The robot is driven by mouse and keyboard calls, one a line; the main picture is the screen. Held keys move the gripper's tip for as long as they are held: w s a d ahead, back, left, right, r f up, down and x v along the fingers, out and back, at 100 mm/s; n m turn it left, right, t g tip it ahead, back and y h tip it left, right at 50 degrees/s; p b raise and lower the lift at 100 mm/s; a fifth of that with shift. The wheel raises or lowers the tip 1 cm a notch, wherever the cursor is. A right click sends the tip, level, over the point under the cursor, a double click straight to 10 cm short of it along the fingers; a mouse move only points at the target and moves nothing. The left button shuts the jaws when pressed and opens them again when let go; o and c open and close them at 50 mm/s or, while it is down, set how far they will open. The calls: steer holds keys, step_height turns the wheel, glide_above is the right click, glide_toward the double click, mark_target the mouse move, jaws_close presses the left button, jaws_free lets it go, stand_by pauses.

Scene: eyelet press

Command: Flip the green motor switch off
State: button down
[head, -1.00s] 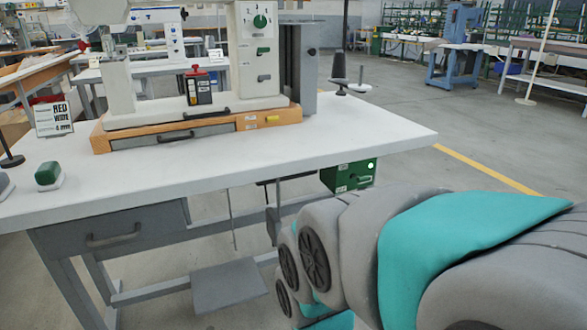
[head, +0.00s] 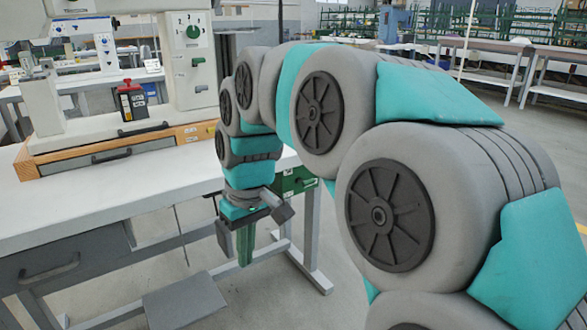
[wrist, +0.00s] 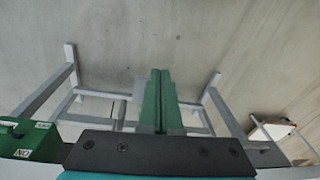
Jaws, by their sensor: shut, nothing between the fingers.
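The green motor switch box (head: 297,182) hangs under the right end of the white table. In the head view my arm covers part of it. In the wrist view the green box (wrist: 38,142) shows at the lower left edge, with small white labels; its switch position cannot be read. My gripper (head: 245,248) points down in front of the table's front edge, left of the box and lower in the picture, apart from it. In the wrist view its two green fingers (wrist: 159,98) are together, with nothing between them.
The white table (head: 110,208) carries the press (head: 190,65) on a wooden base with a drawer. A grey drawer (head: 50,265), table legs and a grey pedal plate (head: 185,300) are below. Open floor lies right of the table.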

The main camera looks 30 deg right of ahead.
steer(key=w+d+r+t, duration=0.2)
steer(key=w+d+r, duration=0.4)
steer(key=w+d, duration=0.45)
steer(key=m+t+h+p, duration=0.1)
steer(key=m, duration=0.1)
glide_toward(303, 182)
steer(key=r, duration=0.1)
steer(key=d+r, duration=0.1)
steer(key=r, duration=0.1)
steer(key=shift+s+d+r, duration=0.1)
steer(key=shift+d+r, duration=0.05)
steer(key=shift+d, duration=0.25)
steer(key=x, duration=1)
steer(key=shift+p, duration=0.4)
